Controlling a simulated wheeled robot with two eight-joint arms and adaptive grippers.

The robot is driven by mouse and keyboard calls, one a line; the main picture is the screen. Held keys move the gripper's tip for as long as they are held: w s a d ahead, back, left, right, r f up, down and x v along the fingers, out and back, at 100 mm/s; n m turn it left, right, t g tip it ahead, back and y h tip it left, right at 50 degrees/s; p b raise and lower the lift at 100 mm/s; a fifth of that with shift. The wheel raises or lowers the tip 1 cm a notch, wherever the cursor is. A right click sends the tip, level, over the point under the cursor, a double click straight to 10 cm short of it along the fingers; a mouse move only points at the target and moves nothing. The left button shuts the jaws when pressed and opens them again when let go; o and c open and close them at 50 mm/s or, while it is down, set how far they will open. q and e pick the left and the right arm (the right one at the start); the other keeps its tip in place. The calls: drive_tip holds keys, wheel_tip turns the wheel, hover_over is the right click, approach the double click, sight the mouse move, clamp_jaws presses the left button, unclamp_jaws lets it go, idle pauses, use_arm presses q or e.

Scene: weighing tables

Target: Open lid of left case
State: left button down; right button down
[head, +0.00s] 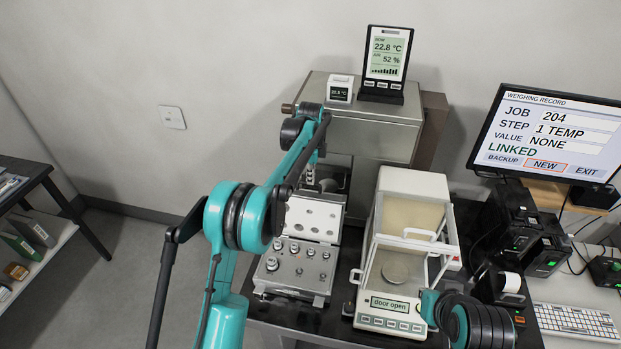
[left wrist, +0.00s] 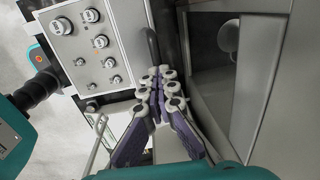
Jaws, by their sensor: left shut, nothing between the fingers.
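The left case (head: 293,277) stands on the dark table, left of the balance. Its lid (head: 314,219) is raised and stands open at the back, with its holed inner face showing. Several metal weights sit in the base; some also show on the case panel (left wrist: 83,72) in the left wrist view. My left gripper (head: 322,184) is behind and above the lid's top edge, partly hidden by my arm. In the left wrist view its fingers (left wrist: 165,85) are together with nothing between them. I cannot tell whether it touches the lid. My right gripper is out of frame.
The balance (head: 376,321), reading "door open", stands close right of the case. A metal box (head: 375,133) carrying a temperature display (head: 386,62) is behind. A monitor (head: 548,130) and keyboard (head: 578,322) are at right. A side shelf (head: 22,240) is far left.

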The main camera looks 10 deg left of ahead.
use_arm(q)
drive_tip(key=shift+s+d+f, duration=0.1)
drive_tip(key=shift+d+f, duration=0.05)
drive_tip(key=shift+f, duration=0.4)
drive_tip(key=shift+s+d+f, duration=0.1)
drive_tip(key=shift+d+f, duration=0.05)
drive_tip(key=shift+f, duration=0.35)
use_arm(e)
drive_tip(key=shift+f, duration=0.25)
use_arm(q)
drive_tip(key=c, duration=1.9)
unclamp_jaws()
drive_tip(key=shift+o, duration=0.2)
drive_tip(key=shift+w+a+f, duration=0.25)
drive_tip(key=shift+w+f, duration=0.2)
drive_tip(key=shift+w, duration=0.3)
drive_tip(key=shift+s+r, duration=0.25)
drive_tip(key=shift+r, duration=0.1)
drive_tip(key=shift+w, duration=0.2)
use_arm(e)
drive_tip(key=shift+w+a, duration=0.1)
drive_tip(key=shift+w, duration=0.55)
use_arm(q)
drive_tip(key=shift+r, duration=0.1)
